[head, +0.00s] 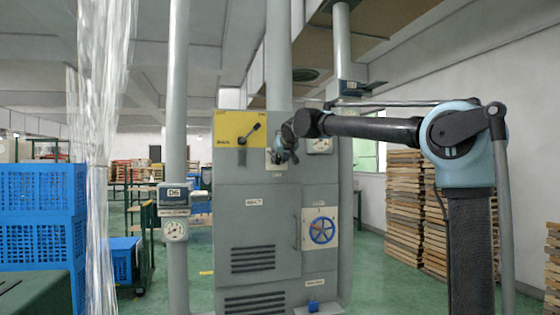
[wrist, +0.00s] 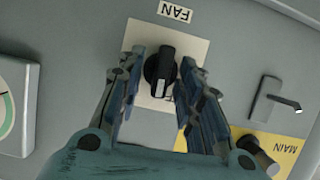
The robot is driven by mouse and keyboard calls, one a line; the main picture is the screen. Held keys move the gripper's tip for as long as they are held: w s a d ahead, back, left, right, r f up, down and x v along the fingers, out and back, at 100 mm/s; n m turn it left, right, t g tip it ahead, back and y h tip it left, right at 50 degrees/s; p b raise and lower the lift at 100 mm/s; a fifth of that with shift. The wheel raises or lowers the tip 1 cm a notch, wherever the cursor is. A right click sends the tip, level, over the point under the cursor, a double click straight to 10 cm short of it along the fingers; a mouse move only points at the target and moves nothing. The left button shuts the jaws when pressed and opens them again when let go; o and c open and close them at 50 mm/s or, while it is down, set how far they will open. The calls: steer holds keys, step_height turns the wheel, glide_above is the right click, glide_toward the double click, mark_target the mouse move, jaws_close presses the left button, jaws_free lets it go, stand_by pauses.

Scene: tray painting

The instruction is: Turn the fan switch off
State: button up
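The fan switch is a black rotary knob (wrist: 160,72) on a cream plate (wrist: 187,45) labelled FAN, seen upside down in the wrist view. Its pale pointer mark lies roughly along the picture's vertical. My gripper (wrist: 163,65) is open, with one finger on each side of the knob. Small gaps seem to show between the fingers and the knob; I cannot tell if either touches. In the head view my gripper (head: 281,153) is in front of the plate on the upper part of the grey cabinet (head: 273,222), and hides the knob.
A yellow MAIN panel (head: 231,127) with a black lever is left of my gripper in the head view. A gauge (head: 320,145) is to its right, and a blue handwheel (head: 321,231) is lower right. Blue crates (head: 38,190) stand far left, stacked wood (head: 405,205) at right.

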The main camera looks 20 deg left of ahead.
jaws_close()
steer(key=n+h, duration=0.1)
steer(key=n+t, duration=0.1)
steer(key=n, duration=0.1)
steer(key=shift+s+a+t+h, duration=0.2)
steer(key=shift+t+h, duration=0.1)
steer(key=shift+h, duration=0.1)
steer(key=shift+a+f+n+t+h, duration=0.15)
steer(key=shift+n+t+h, duration=0.5)
steer(key=shift+n, duration=0.75)
jaws_free()
